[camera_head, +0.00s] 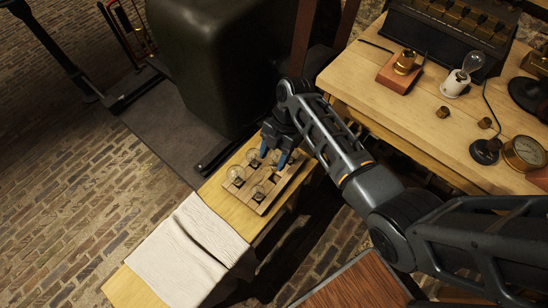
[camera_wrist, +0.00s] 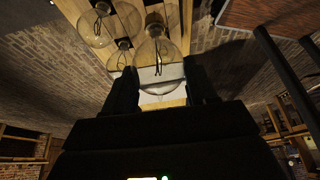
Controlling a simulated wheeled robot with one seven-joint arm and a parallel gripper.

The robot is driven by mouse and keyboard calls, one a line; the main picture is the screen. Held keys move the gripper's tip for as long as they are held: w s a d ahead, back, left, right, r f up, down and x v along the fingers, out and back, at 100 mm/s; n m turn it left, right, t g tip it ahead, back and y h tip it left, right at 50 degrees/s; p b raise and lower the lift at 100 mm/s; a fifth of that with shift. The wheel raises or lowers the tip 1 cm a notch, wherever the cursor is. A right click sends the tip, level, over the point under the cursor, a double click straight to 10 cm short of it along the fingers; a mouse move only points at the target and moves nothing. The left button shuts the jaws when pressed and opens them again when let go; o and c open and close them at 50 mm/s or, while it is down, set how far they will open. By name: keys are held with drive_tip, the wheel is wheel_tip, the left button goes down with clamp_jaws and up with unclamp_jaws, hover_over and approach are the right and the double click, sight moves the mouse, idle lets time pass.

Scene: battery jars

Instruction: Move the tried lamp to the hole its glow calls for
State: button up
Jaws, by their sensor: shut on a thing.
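My gripper (camera_head: 275,155) is low over the wooden lamp rack (camera_head: 263,210), at its far end. In the wrist view my gripper (camera_wrist: 162,85) is shut on a clear glass lamp (camera_wrist: 160,87), partly seen between the dark fingers. Whether its base is in a hole or lifted clear, I cannot tell. Other clear lamps stand in the rack: one at the left (camera_head: 236,175), one at the near side (camera_head: 258,193), and others by the fingers. In the wrist view, lamps (camera_wrist: 96,28) show beyond the fingertips. A dark hole (camera_head: 273,179) shows near the rack's middle. I see no clear glow.
The rack stands on a narrow wooden bench with a white cloth (camera_head: 185,250). On the worktable (camera_head: 440,135) are a lamp in a white holder (camera_head: 456,83), a brass socket on a block (camera_head: 400,68), and a round gauge (camera_head: 524,153). A large dark green form (camera_head: 215,65) stands behind.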

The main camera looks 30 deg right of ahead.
sight(274, 171)
drive_tip(key=shift+f+n+g, duration=0.3)
drive_tip(key=shift+f+n, duration=0.1)
drive_tip(key=shift+n, duration=0.6)
drive_tip(key=shift+f+b, duration=2.2)
drive_tip(key=shift+f+b, duration=1.1)
drive_tip(key=shift+f, duration=0.5)
drive_tip(key=o, duration=1.2)
drive_tip(key=shift+o, duration=0.2)
drive_tip(key=v, duration=0.7)
drive_tip(key=shift+r, duration=0.4)
